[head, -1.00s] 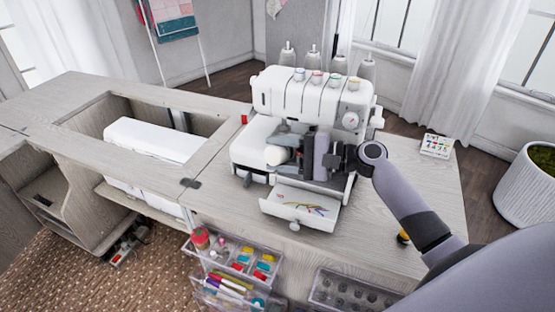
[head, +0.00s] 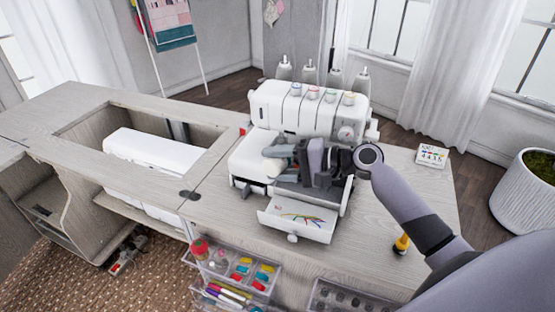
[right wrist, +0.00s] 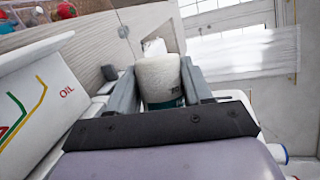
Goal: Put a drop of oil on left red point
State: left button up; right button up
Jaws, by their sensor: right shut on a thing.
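The white sewing machine (head: 310,110) stands on the table with its front cover (head: 297,219) folded down, showing coloured lines. The cover also shows in the right wrist view (right wrist: 35,95) with the red word OIL. My right gripper (head: 279,158) is at the machine's front, above the cover. It is shut on a white bottle (right wrist: 158,78) with a green lower part, seen between both fingers in the right wrist view. The bottle's tip is not clear. I cannot make out a red point inside the machine; my gripper hides part of the front. My left gripper is not in view.
A clear organizer (head: 232,268) with spools and pens is at the table's front. A yellow-topped item (head: 402,244) stands near my right forearm. A small card box (head: 432,156) lies at the back right. The table (head: 215,205) is clear left of the machine.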

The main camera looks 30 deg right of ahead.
aim_at(272, 160)
jog(key=shift+s+a+r+p, duration=0.4)
jog(key=shift+r+p, duration=0.2)
jog(key=shift+p, duration=0.3)
jog(key=shift+s+a+r+p, duration=0.4)
jog(key=shift+r+p, duration=0.15)
jog(key=shift+p, duration=0.3)
jog(key=shift+s+a+r+p, duration=0.35)
jog(key=shift+r+p, duration=0.25)
jog(key=shift+p, duration=0.3)
jog(key=shift+s+a+r, duration=0.5)
jog(key=shift+a, duration=0.2)
